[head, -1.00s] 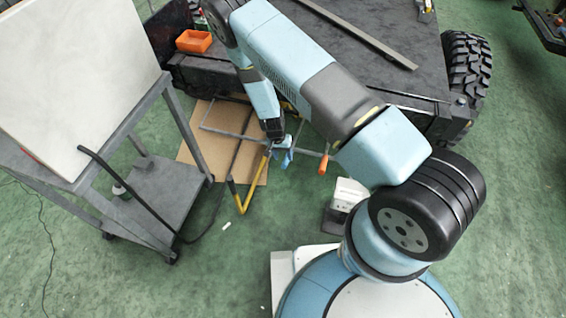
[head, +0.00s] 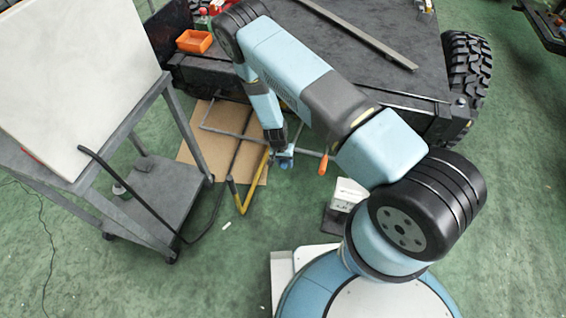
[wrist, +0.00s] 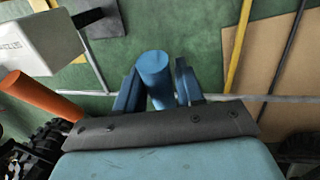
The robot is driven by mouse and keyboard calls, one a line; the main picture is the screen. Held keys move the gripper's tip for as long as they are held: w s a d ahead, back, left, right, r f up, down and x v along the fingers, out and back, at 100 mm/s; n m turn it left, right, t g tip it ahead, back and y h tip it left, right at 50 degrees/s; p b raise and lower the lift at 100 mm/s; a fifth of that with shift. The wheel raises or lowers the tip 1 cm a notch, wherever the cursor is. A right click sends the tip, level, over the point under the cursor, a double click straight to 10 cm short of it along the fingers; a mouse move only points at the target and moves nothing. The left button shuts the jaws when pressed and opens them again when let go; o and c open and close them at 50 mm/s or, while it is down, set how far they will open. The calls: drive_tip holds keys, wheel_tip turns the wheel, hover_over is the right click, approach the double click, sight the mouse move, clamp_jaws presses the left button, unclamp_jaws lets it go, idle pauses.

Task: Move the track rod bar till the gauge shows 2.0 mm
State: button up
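A thin light-grey bar, likely the track rod bar (head: 232,135), runs across in front of the dark vehicle chassis. It also crosses behind my fingers in the wrist view (wrist: 90,93). My gripper (head: 285,158) is down at this bar. In the wrist view my two blue fingers (wrist: 157,85) stand on either side of a blue cylinder (wrist: 154,68); whether both touch it I cannot tell. An orange handle (head: 323,164) is right of the gripper. A white box (head: 348,193), possibly the gauge, stands on the floor side; no reading can be made out.
A yellow bar (head: 254,180) and a dark rod lie left of my gripper, over a cardboard sheet (head: 190,150). A grey trolley (head: 165,195) with a white panel stands at left.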

drive_tip(key=shift+a, duration=0.1)
clamp_jaws()
drive_tip(key=shift+g+y, duration=0.3)
drive_tip(key=shift+g, duration=0.5)
drive_tip(key=r, duration=0.2)
drive_tip(key=w+r, duration=0.1)
drive_tip(key=r, duration=0.1)
drive_tip(key=w+r, duration=0.1)
drive_tip(key=shift+w+d+r, duration=0.1)
drive_tip(key=shift+d+r, duration=0.15)
drive_tip(key=shift+r, duration=0.15)
drive_tip(key=shift+o, duration=1)
unclamp_jaws()
drive_tip(key=shift+o, duration=0.9)
drive_tip(key=shift+d, duration=0.1)
